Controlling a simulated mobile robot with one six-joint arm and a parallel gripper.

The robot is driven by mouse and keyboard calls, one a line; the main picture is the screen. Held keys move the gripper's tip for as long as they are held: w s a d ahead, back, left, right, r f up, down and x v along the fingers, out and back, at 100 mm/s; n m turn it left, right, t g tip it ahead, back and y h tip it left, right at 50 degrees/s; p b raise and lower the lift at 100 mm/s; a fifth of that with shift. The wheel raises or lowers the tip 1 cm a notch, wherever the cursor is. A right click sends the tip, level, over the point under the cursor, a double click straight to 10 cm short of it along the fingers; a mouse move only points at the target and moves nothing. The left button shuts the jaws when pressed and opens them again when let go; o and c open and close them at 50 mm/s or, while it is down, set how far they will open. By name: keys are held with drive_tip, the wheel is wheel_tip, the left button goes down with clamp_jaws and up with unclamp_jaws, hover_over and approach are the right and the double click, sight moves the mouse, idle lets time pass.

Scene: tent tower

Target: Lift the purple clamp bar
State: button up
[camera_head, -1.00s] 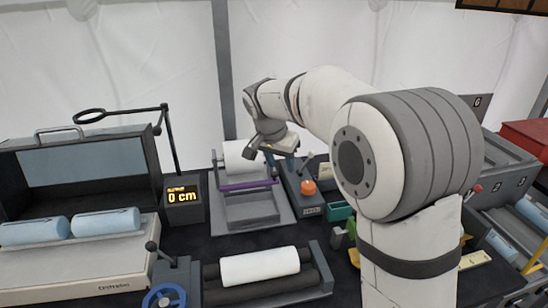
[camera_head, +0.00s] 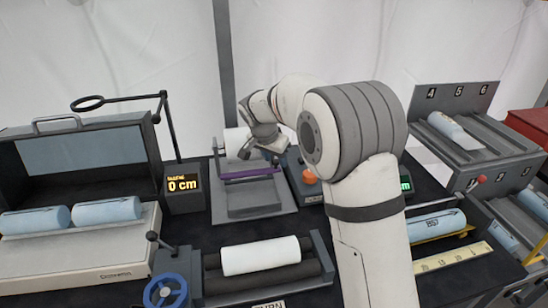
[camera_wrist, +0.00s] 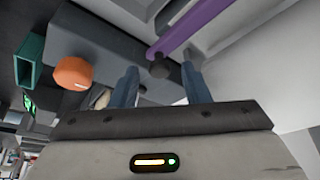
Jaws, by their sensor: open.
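The purple clamp bar (camera_head: 250,173) lies level across the front of a grey stand (camera_head: 262,208) that holds a white roll (camera_head: 236,141). In the wrist view the bar (camera_wrist: 200,24) runs from upper right to a dark round knob (camera_wrist: 158,66) at its near end. My gripper (camera_head: 264,149) is above the bar's right end. In the wrist view my gripper (camera_wrist: 161,68) is open, with the knob showing between its two blue-grey fingertips. Nothing is held. I cannot tell whether a finger touches the bar.
A box with an orange knob (camera_head: 309,177) stands just right of the stand. A white roll on dark rollers (camera_head: 261,256) is in front. A numbered rack (camera_head: 470,130) stands at right.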

clamp_jaws()
idle(0.4)
